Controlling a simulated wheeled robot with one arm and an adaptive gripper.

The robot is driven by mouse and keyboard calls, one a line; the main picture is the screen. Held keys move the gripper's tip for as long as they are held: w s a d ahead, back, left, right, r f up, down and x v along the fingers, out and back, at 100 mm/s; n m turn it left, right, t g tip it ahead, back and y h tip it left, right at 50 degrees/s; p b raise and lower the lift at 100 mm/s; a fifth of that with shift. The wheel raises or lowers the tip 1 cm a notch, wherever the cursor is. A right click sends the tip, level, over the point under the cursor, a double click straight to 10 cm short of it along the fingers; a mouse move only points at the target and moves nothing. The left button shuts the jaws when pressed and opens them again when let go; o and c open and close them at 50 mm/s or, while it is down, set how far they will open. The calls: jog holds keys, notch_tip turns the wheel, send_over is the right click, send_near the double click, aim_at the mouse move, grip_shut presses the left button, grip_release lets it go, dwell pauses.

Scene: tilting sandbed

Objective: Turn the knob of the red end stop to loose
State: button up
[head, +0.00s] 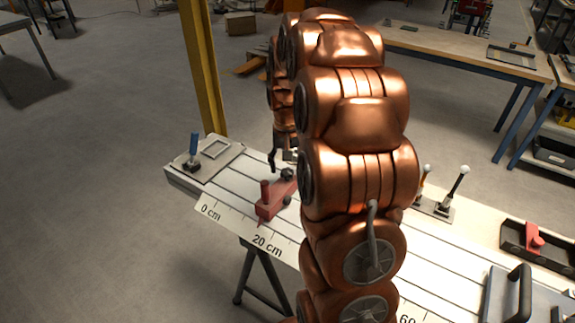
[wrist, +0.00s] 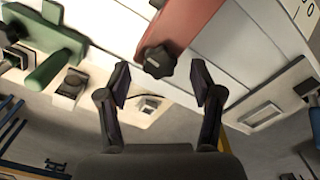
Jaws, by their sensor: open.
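The red end stop (head: 268,205) sits on the white slotted bed near the scale's 20 cm mark, with an upright red post. In the wrist view its red body (wrist: 185,22) comes in from the top. Its dark lobed knob (wrist: 158,61) lies between and just beyond the fingertips of my gripper (wrist: 163,78). My gripper is open, one finger on each side of the knob, with gaps visible. In the head view my gripper (head: 281,160) hangs behind the end stop, partly hidden by my arm. Whether the knob is loose or tight cannot be told.
A green block (wrist: 50,45) with a handle and dark knob stands at left in the wrist view. A plate with a blue lever (head: 193,150) lies at the bed's far left end.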

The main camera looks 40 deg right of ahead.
jog(key=shift+f, duration=0.7)
jog(key=shift+c, duration=0.2)
jog(key=c, duration=1.1)
